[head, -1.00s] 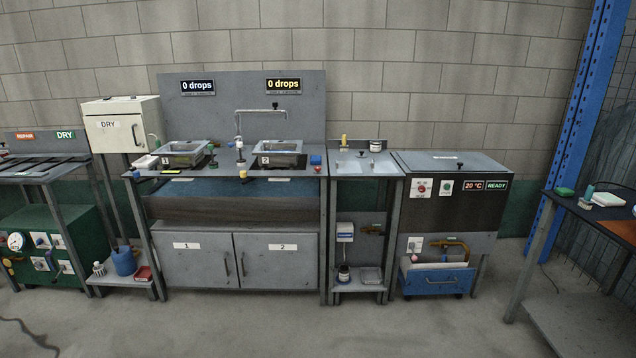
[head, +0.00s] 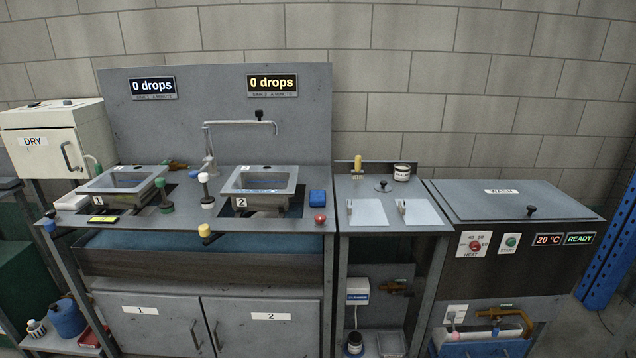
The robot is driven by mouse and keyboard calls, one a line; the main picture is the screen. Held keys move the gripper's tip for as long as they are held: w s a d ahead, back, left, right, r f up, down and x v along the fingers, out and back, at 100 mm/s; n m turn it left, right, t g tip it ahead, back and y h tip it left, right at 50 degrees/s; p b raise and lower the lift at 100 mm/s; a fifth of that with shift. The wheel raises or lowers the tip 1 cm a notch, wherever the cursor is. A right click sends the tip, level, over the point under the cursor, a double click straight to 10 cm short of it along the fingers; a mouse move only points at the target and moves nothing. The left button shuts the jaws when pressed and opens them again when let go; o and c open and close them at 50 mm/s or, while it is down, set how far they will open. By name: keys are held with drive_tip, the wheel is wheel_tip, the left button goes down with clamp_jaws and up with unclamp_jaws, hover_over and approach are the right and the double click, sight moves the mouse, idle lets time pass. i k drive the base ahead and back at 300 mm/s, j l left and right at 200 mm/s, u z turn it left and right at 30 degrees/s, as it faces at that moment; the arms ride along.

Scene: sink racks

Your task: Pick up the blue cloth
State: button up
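No other clear cloth shows in the head view. My gripper is not in view.
Sink 1 (head: 122,181) is at the counter's left, with taps and knobs between the sinks. A side table (head: 375,240) with two pale plates and a jar (head: 402,172) adjoins on the right. A lidded grey machine (head: 520,200) stands farther right.

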sight(317, 197)
drive_tip(key=i+u, duration=0.1)
drive_tip(key=i, duration=0.4)
drive_tip(key=i+l+u, duration=0.15)
drive_tip(key=i, duration=0.35)
drive_tip(key=i+l+u, duration=0.1)
drive_tip(key=i, duration=0.4)
